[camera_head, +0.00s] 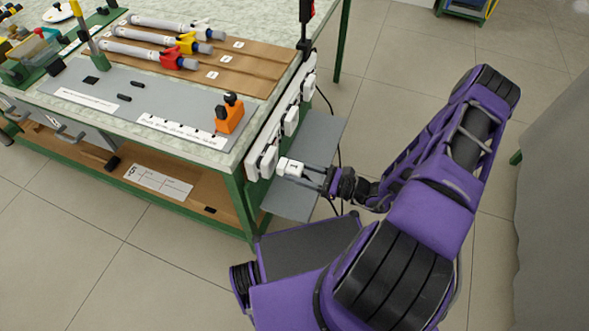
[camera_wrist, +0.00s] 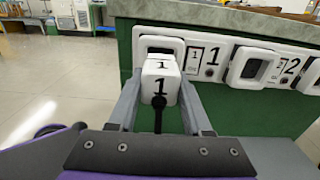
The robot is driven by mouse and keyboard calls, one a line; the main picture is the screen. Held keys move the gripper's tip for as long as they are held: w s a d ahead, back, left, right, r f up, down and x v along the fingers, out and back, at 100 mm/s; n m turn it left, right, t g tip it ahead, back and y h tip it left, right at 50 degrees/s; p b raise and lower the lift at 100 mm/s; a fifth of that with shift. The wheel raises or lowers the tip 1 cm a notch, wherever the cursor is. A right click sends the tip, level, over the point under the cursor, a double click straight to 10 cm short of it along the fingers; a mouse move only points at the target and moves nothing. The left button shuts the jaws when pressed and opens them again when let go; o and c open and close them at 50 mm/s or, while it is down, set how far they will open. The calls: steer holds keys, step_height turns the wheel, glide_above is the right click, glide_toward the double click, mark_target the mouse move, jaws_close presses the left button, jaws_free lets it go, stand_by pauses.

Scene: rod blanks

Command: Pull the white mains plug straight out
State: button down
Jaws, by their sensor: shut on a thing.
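The white mains plug (camera_wrist: 160,83), marked 1 with a black cord at its near end, sits between my gripper's fingers in the wrist view. It also shows in the head view (camera_head: 291,168). My gripper (camera_head: 308,175) is shut on its sides, one finger left and one right; its fingers also show in the wrist view (camera_wrist: 160,100). The white socket numbered 1 (camera_wrist: 145,45) is directly behind the plug on the green bench end. The plug hides part of the socket opening, and I cannot tell whether its pins are still inside.
Socket 2 (camera_wrist: 252,68) is close to the right on the same row. A grey shelf (camera_head: 318,140) juts from the bench end under the sockets. The bench top (camera_head: 75,120) holds rods and an orange block (camera_head: 229,119). Open floor lies to the right.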

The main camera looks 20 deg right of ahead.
steer(key=shift+s+d, duration=0.4)
steer(key=shift+d, duration=0.15)
stand_by(0.4)
steer(key=shift+b+v, duration=0.3)
steer(key=shift+v, duration=2.65)
